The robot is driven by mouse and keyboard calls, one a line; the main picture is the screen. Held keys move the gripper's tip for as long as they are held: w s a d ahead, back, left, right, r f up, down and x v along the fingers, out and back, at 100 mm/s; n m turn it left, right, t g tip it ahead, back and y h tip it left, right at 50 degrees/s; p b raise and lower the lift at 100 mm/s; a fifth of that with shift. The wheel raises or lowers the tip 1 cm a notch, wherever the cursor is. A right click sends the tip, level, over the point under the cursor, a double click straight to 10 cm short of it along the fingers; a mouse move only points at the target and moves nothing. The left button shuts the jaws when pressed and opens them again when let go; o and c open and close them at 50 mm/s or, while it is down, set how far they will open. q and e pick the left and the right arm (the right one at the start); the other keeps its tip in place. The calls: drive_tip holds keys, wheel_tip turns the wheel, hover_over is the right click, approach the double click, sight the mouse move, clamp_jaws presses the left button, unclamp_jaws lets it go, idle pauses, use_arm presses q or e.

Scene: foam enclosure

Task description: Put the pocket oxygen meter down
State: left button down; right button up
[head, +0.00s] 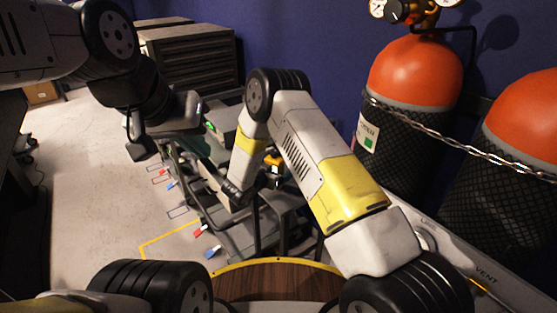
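A small yellow-orange and dark device (273,162) with a pale face shows just right of my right forearm. It may be the pocket oxygen meter, but it is too small to be sure, and what supports it is unclear. My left gripper (142,138) is dark and hangs at the upper left, over the pale floor and apart from that device. I cannot make out whether its fingers are apart or hold anything. My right arm reaches in from the lower right, bends at a black joint and points down. Its gripper end (236,195) is small and dark, and its fingers are unclear.
Dark metal frames and racks (205,190) crowd the middle. Grey drawer cabinets (190,58) stand behind. Red-topped cylinders (415,72) in black netting, held by a chain (450,140), line the right. A wooden round top (275,283) is near me. Floor is open at left.

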drive_tip(key=shift+r, duration=0.2)
drive_tip(key=v, duration=1.2)
